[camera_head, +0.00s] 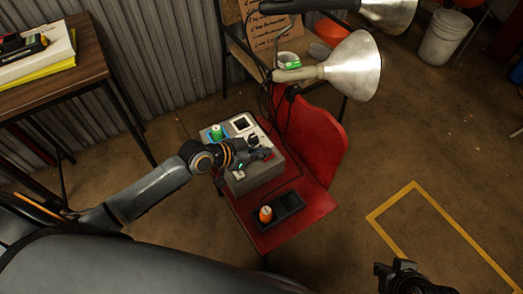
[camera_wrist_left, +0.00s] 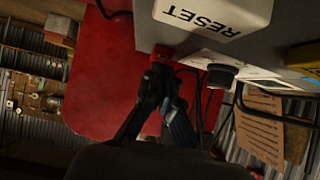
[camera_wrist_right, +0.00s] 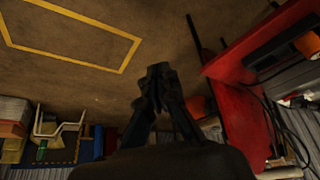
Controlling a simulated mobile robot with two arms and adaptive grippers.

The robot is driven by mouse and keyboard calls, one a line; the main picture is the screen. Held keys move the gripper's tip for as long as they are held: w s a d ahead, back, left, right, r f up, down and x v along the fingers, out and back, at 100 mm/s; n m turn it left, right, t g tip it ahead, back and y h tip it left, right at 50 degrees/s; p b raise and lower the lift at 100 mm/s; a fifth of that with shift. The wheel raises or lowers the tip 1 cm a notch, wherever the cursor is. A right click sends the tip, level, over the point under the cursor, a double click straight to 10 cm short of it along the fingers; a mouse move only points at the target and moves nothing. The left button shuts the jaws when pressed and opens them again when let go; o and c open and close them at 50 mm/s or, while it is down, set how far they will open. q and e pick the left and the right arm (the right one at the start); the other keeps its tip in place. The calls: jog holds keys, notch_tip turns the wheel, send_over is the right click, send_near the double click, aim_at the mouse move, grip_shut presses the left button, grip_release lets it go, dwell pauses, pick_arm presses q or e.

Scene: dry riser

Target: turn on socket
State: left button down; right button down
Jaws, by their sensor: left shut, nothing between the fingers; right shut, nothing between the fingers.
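A grey box (camera_head: 258,176) stands on a red chair seat (camera_head: 300,222). On its top are a white square panel with a dark centre (camera_head: 241,123), which may be the socket, and a green cylinder (camera_head: 216,131). My left gripper (camera_head: 264,156) is shut and empty over the box's near right part, hiding some of its top. In the left wrist view its fingertips (camera_wrist_left: 163,72) are close to a small red part (camera_wrist_left: 162,52) at the box's edge; I cannot tell whether they touch. A RESET label (camera_wrist_left: 200,17) and dark knob (camera_wrist_left: 221,75) show there. My right gripper (camera_wrist_right: 158,75) is shut and empty, away from the box.
A black tray (camera_head: 292,205) with an orange-topped cylinder (camera_head: 265,214) lies on the seat's front. A lamp (camera_head: 352,67) with hanging cables is behind the box. A wooden table (camera_head: 50,78) stands at left.

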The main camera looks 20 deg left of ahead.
pick_arm(q)
jog(key=shift+r+p, duration=0.1)
jog(key=shift+p, duration=0.2)
jog(key=p, duration=0.2)
jog(key=shift+w+d+r+g+p, duration=0.1)
jog(key=shift+w+r+g+p, duration=0.1)
jog(key=shift+g+p, duration=0.1)
jog(key=shift+f+b, duration=0.5)
jog(key=shift+s, duration=0.1)
pick_arm(e)
jog(key=shift+s+d+f+g, duration=0.15)
jog(key=shift+s+f+g, duration=0.35)
jog(key=shift+f, duration=0.1)
